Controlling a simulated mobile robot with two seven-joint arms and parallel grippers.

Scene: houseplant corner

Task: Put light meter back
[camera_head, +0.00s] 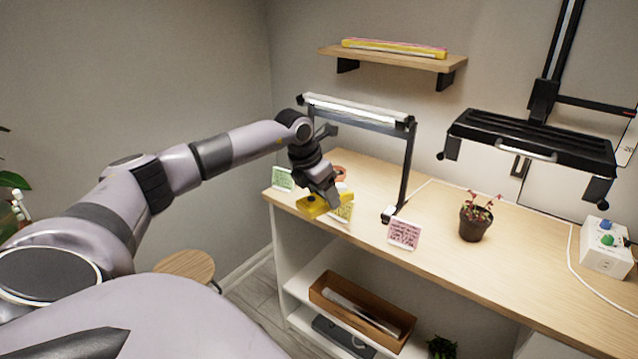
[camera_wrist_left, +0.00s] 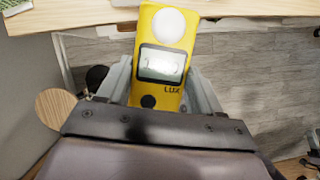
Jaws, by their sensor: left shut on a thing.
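The yellow light meter (camera_head: 311,209) is in my left gripper (camera_head: 328,200), held close to the left front edge of the wooden bench top (camera_head: 520,270). In the left wrist view the light meter (camera_wrist_left: 160,62) shows a white dome, a lit display and the word LUX. The left gripper's fingers (camera_wrist_left: 160,88) lie on both sides of it and are shut on it. The meter is over the floor side of the bench edge in the wrist view. My right gripper is not in view.
A green card (camera_head: 283,179), a yellow card (camera_head: 342,212) and a pink card (camera_head: 404,232) stand along the bench front. A lamp frame (camera_head: 408,165) rises behind. A potted plant (camera_head: 475,220) and a white control box (camera_head: 604,248) stand right. A wooden box (camera_head: 358,308) sits on the shelf below.

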